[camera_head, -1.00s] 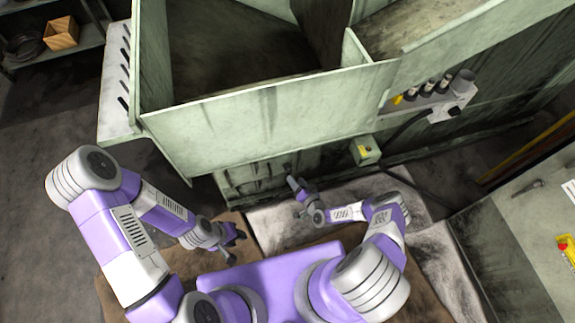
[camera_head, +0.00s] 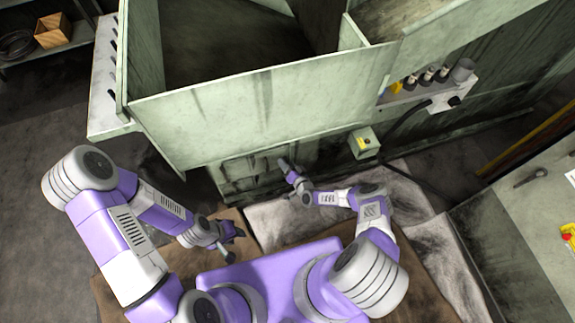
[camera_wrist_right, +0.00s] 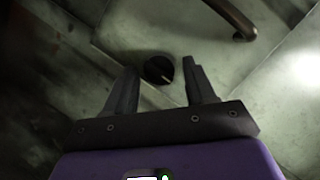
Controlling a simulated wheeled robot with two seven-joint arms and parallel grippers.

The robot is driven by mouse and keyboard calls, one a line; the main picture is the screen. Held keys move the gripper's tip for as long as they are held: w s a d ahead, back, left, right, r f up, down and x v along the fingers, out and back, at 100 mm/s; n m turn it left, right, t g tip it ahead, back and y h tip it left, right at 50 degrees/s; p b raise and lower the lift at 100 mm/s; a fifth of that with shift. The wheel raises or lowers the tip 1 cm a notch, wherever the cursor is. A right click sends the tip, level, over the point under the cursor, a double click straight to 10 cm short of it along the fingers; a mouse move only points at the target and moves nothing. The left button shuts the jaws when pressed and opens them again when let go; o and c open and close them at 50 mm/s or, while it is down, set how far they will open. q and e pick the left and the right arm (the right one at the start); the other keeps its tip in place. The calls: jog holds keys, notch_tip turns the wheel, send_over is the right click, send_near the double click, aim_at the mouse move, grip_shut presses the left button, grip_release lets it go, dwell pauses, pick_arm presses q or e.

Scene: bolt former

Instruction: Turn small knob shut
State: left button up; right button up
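The small knob (camera_wrist_right: 158,70) is a dark round knob with a pale pointer line, on a grey-green metal panel in the right wrist view. My right gripper (camera_wrist_right: 158,84) is open, with one finger on each side of the knob in that view; I cannot tell whether the fingers touch it. In the head view my right gripper (camera_head: 284,164) is at the lower front of the green machine (camera_head: 265,110) and hides the knob. My left gripper (camera_head: 232,243) hangs at the lower left, away from the machine; its finger gap is too small to read.
A curved dark handle (camera_wrist_right: 236,22) is on the panel above and right of the knob. A small green box with a yellow label (camera_head: 363,143) is right of my right gripper. A control panel with a cable (camera_head: 440,95) is higher right. A workbench (camera_head: 520,215) stands at right.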

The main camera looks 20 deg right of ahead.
jog(key=c, duration=0.8)
jog(key=shift+c, duration=0.2)
jog(key=shift+r+n, duration=0.1)
jog(key=shift+n, duration=0.2)
jog(key=n+h, duration=0.2)
jog(key=n, duration=0.2)
jog(key=n+h, duration=0.3)
jog(key=n, duration=0.1)
jog(key=a+n+h, duration=0.1)
jog(key=n+h, duration=0.1)
jog(key=n, duration=0.2)
jog(key=shift+a+f+t+p, duration=0.1)
jog(key=shift+f+t+p, duration=0.15)
jog(key=shift+t+p, duration=0.15)
jog(key=shift+n+h, duration=0.3)
jog(key=shift+n, duration=0.1)
